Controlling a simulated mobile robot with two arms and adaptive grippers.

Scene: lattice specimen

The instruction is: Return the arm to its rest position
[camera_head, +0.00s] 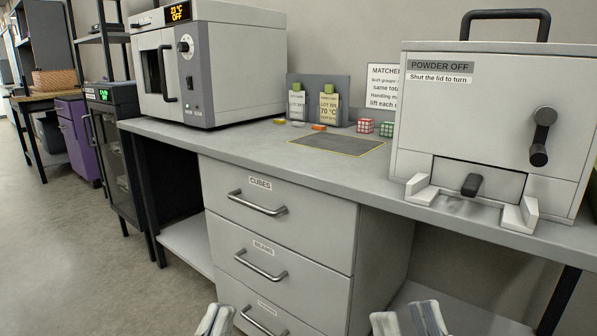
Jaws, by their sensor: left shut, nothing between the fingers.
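My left gripper (215,320) shows at the bottom edge, in front of the drawer unit. Its two light grey fingertips are close together, shut with nothing between them. My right gripper (405,321) shows at the bottom edge, further right, in front of the space under the bench. Its fingertips stand apart with a gap between them, and it looks open and empty. The rest of both arms is out of view below the frame.
A grey bench (330,172) carries an oven (215,60) at left and a powder machine (480,115) at right. A dark mat (338,142), bottles and small red and green cubes lie between. Below, the drawers (275,220) look shut. Open floor (80,260) lies at left.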

